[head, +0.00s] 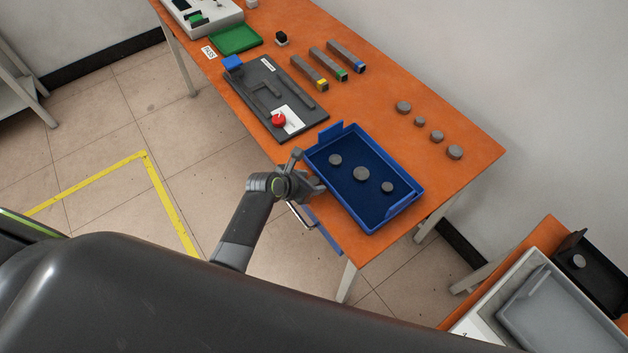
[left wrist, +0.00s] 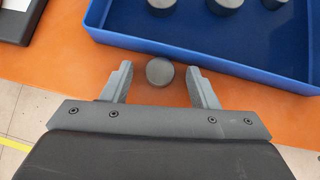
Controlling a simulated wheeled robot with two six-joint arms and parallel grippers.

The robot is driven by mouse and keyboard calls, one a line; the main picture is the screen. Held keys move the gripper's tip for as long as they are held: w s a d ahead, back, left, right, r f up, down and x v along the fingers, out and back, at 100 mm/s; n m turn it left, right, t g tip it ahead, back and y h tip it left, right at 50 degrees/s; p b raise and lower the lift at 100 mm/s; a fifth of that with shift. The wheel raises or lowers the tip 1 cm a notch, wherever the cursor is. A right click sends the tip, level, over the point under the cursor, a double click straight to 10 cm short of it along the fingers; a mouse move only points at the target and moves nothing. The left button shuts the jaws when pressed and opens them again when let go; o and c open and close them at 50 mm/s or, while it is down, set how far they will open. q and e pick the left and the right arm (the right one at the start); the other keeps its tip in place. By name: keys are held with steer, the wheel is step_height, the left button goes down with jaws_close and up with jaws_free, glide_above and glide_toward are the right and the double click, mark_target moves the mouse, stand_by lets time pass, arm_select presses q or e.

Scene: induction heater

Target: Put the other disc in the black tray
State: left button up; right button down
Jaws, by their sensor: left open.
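A grey disc (left wrist: 160,72) sits between the spread fingers of my left gripper (left wrist: 159,69), over the orange table just outside the blue tray. Gaps show on both sides of the disc. In the head view my left gripper (head: 312,186) is at the near side of the blue tray and hides this disc. The black tray (head: 607,292) is at the lower right, with one grey disc (head: 579,261) in it. My right gripper is not in view.
The blue tray (head: 400,212) holds three grey discs. Several grey discs (head: 437,137) stand in a row on the orange table (head: 470,130). A dark fixture plate (head: 300,95) with a red knob (head: 279,119) lies left. A grey tray (head: 550,300) adjoins the black tray.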

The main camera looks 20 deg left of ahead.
arm_select(q)
steer(key=shift+c, duration=0.3)
jaws_close()
